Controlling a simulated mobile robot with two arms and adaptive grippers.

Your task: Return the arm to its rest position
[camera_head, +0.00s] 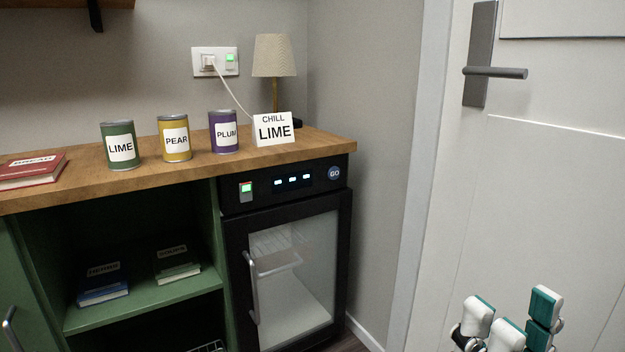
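My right gripper (512,318) is at the bottom right corner, in front of the white door. Its white and teal finger pads point upward and stand apart, with a gap between them. I see nothing held in it. Its palm and the rest of the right arm are cut off by the bottom edge. It is well to the right of the cabinet and touches nothing that I can see. My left gripper and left arm are not in view.
A wooden counter (75,174) bears a LIME can (121,147), a PEAR can (174,140), a PLUM can (224,133), a CHILL LIME sign (273,129), a lamp (274,56) and a red book (30,172). Below, the glass-door cooler (312,262) is shut. The door handle (495,72) juts out.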

